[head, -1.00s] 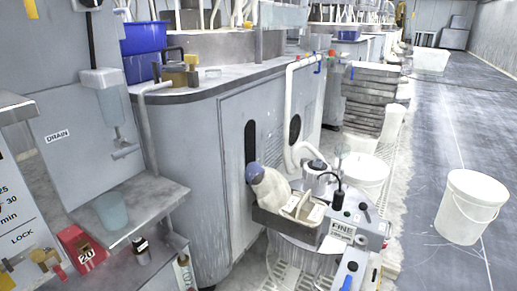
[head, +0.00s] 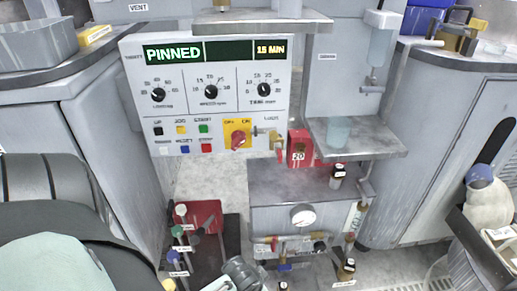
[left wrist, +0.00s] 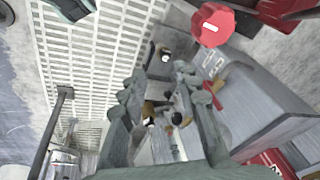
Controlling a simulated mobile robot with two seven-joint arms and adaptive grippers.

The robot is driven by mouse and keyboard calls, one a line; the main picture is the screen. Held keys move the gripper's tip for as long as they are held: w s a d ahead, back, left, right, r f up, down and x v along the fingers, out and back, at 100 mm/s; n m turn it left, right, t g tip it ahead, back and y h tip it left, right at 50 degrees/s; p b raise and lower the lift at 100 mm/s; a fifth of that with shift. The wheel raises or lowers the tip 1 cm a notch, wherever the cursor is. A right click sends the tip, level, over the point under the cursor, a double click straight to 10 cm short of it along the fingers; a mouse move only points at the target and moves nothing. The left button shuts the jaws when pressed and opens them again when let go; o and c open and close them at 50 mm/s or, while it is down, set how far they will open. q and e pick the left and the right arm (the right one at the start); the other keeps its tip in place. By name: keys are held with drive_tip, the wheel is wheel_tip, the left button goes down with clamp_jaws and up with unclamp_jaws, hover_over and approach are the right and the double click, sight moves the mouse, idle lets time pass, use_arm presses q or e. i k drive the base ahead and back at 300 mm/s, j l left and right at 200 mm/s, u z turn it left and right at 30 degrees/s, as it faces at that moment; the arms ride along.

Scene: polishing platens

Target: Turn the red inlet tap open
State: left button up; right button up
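A small red tap handle (head: 272,243) sits at the left end of a pipe manifold (head: 300,243), low in the head view, below a round gauge (head: 303,215). My left gripper (head: 250,272) is at the bottom of the head view, just below and left of that handle and apart from it. In the left wrist view my left gripper (left wrist: 158,90) has its two fingers spread, with brass and black fittings (left wrist: 165,117) showing beyond the gap. A red lever (left wrist: 213,88) lies right of the fingers; I cannot tell if it is the same tap. My right gripper is not in view.
A control panel (head: 215,100) reading PINNED hangs above, with a red switch (head: 238,139). Levers with coloured knobs (head: 181,209) stand left of the manifold. A shelf (head: 380,142) with a cup (head: 338,130) is at right. A red knob (left wrist: 212,25) shows in the wrist view.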

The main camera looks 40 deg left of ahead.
sight(273, 244)
drive_tip(key=k+u, duration=0.2)
drive_tip(key=u, duration=0.85)
drive_tip(key=i, duration=0.5)
drive_tip(key=k+l+u, duration=0.2)
drive_tip(key=k, duration=0.2)
